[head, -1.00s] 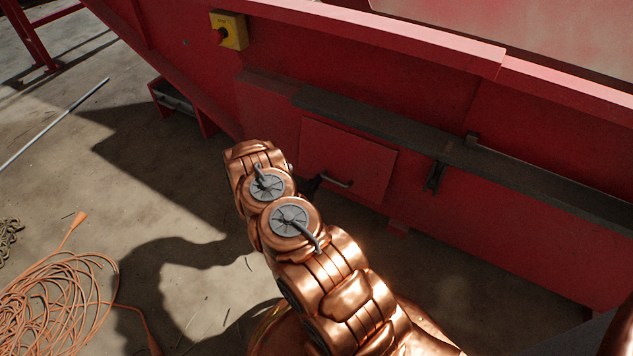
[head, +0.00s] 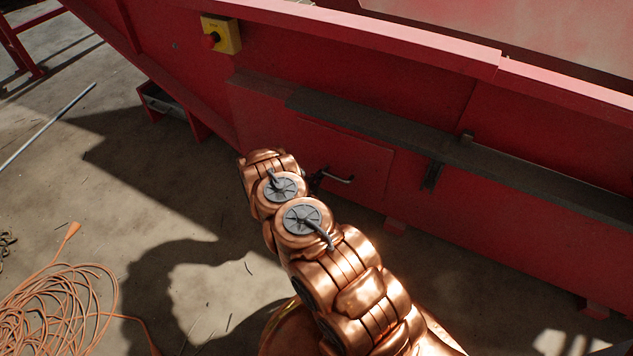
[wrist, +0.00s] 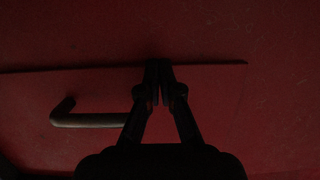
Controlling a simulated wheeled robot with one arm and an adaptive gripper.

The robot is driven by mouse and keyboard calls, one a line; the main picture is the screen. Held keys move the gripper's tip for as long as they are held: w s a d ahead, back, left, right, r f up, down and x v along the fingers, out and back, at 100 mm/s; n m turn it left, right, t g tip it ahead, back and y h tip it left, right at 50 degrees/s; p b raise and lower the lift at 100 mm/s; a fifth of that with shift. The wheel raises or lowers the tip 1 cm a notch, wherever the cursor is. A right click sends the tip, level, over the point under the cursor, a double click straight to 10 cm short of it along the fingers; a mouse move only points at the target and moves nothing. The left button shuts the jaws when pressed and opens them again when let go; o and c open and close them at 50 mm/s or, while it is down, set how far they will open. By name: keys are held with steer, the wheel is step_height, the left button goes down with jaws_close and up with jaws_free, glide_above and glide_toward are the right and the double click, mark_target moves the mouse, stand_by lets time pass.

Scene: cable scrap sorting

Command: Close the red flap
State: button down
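The red flap (head: 362,165) is in the side of the red machine, below a dark ledge. In the head view it looks flush, or nearly flush, with the panel around it. Its grey bent handle (head: 338,178) sticks out near its lower edge. In the wrist view the flap (wrist: 95,90) fills the middle, with its handle (wrist: 85,120) left of my gripper (wrist: 158,80). The fingertips are together with nothing between them, at the flap's face; contact cannot be told. In the head view my arm hides the flap's left part and most of the gripper.
A dark ledge (head: 400,130) with a latch-like bracket (head: 432,176) runs above and right of the flap. Orange cable (head: 60,310) lies on the floor at lower left. The floor between is clear.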

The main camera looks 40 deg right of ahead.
steer(key=shift+w+d+r, duration=0.1)
steer(key=shift+d, duration=0.15)
steer(key=f+p+v, duration=0.2)
steer(key=f+v, duration=0.1)
steer(key=v, duration=1.1)
steer(key=shift+a, duration=0.4)
steer(key=shift+f, duration=0.1)
